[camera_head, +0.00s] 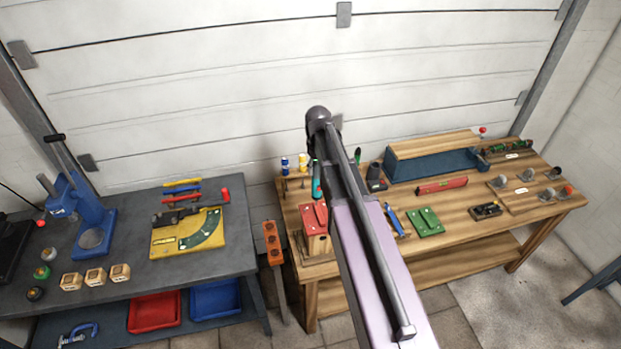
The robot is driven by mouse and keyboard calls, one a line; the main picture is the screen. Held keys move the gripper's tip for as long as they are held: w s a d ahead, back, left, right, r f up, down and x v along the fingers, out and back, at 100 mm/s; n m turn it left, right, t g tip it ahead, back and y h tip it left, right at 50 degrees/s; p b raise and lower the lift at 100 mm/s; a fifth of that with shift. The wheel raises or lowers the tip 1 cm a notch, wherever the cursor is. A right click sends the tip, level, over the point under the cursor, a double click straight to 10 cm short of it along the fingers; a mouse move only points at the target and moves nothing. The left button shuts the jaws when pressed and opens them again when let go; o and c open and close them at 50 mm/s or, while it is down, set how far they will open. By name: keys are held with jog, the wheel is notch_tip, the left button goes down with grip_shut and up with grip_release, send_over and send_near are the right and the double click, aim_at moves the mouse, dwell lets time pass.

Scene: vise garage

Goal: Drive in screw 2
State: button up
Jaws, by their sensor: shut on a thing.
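My arm rises through the middle of the picture, and its far end and my gripper are hidden behind it. A teal upright thing (316,182), perhaps a tool handle, shows just left of the arm, above a red plate (313,214) on a wooden block at the left end of the wooden bench (460,213). I cannot tell what holds it. A green plate (425,222) with small dark marks lies on the bench right of the arm. Which screw is screw 2 cannot be told at this size.
A blue vise with a wooden board (435,144) stands at the bench's back. A red level (442,186), a small dark tool (486,211) and a board with knobs (530,198) lie rightward. The grey bench (135,279) at left holds a blue press (87,220).

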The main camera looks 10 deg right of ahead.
jog(key=w+d, duration=0.4)
jog(key=d, duration=0.2)
jog(key=shift+w+r, duration=0.15)
jog(key=shift+r, duration=0.2)
jog(key=shift+f, duration=0.15)
jog(key=shift+f+b, duration=2.45)
jog(key=shift+f, duration=0.35)
jog(key=shift+f+b, duration=0.25)
jog(key=shift+b, duration=0.25)
jog(key=shift+f+b, duration=0.85)
dwell(1.7)
jog(key=shift+r, duration=0.15)
